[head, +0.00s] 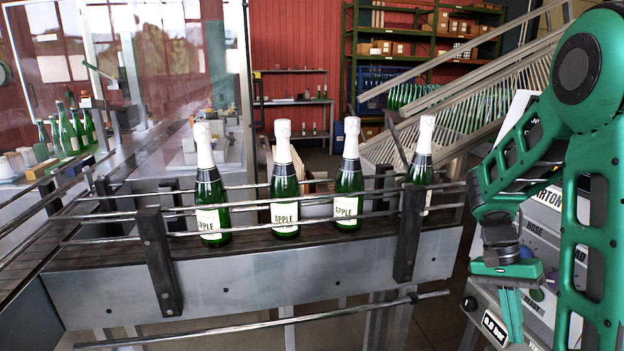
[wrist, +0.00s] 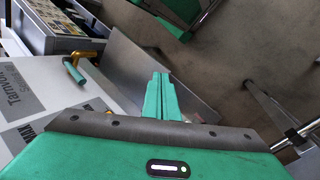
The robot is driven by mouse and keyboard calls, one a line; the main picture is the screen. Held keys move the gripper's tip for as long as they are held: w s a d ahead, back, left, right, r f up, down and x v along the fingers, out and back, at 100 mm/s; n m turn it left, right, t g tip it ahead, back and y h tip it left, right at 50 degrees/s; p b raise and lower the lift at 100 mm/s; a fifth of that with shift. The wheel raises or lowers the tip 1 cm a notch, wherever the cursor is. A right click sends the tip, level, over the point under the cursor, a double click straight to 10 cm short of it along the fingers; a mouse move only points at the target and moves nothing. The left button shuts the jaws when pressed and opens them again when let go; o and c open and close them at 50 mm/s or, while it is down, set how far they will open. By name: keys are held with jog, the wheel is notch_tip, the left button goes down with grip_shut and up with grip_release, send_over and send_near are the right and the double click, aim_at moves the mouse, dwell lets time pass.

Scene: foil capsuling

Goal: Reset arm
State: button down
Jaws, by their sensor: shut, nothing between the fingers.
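My green arm is folded at the right of the head view. My gripper (head: 510,312) hangs low there, pointing down in front of a control panel. In the wrist view my gripper (wrist: 161,82) has its two green fingers side by side, touching, with nothing between them. It is apart from the bottles and the conveyor.
Several green bottles with white foil tops, such as one bottle (head: 284,185), stand upright on the conveyor (head: 270,265) between metal guide rails. A labelled panel (head: 545,220) stands close behind my arm. A slanted rack (head: 470,95) is behind. Floor (wrist: 225,60) shows beyond my fingers.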

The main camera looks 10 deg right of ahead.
jog(key=s+a+r+n+t+y, duration=0.1)
jog(key=s+a+r+n+t, duration=0.1)
jog(key=s, duration=0.5)
jog(key=s+a+r+n+t, duration=0.3)
jog(key=s+a+r, duration=0.1)
jog(key=s+r, duration=0.1)
jog(key=shift+s+a+r+y, duration=0.25)
jog(key=shift+s+y, duration=0.15)
jog(key=shift+s, duration=0.5)
jog(key=shift+w+f, duration=0.25)
jog(key=shift+w, duration=0.35)
